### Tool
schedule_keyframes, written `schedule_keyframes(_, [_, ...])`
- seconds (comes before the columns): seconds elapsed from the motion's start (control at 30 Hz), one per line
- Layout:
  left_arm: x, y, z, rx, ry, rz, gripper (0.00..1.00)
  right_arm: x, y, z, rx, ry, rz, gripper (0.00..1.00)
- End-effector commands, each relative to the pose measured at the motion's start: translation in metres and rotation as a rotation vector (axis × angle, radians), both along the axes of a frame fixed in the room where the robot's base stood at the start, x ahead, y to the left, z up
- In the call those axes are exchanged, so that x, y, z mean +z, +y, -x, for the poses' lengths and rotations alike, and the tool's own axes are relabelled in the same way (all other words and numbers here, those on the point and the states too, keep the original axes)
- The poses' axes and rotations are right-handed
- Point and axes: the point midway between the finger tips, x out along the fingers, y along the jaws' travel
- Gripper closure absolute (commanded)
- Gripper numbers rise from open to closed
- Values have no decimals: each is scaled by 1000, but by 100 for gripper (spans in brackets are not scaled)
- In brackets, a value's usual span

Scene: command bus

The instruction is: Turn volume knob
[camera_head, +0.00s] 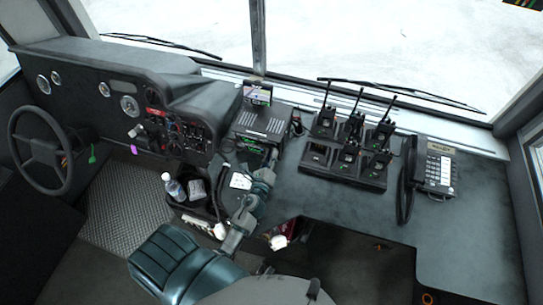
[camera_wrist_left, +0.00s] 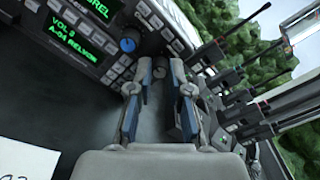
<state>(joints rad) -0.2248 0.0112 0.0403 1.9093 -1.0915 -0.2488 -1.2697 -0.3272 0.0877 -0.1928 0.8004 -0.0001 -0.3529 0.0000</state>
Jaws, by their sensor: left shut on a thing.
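The radio unit (camera_head: 259,123) sits on the dashboard; its green display (camera_wrist_left: 67,38) reads "VOL 3" in the left wrist view. A blue knob (camera_wrist_left: 127,44) is on its front panel, just left of my left fingertips and not visibly between them. My left gripper (camera_wrist_left: 163,66) is at the panel, its blue-padded fingers shut on a dark part between the tips, which is hard to make out. In the head view the left gripper (camera_head: 270,163) reaches the right front of the radio. My right gripper is not in view.
A charging rack with several handheld radios (camera_head: 345,160) and a desk phone (camera_head: 439,168) stand to the right. A bin with a bottle (camera_head: 175,189) is left of my arm. A steering wheel (camera_head: 41,152) is at far left. The counter front right is clear.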

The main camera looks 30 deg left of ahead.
Motion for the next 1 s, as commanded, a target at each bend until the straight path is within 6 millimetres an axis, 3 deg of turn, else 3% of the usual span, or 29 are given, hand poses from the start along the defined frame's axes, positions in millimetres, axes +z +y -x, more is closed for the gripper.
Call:
schedule_keyframes(0.37, [-4, -1, 1, 0, -76, 349, 100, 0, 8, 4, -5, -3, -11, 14])
schedule_keyframes(1.0, [-6, 0, 1, 2, -198, 862, 100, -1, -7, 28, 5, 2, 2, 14])
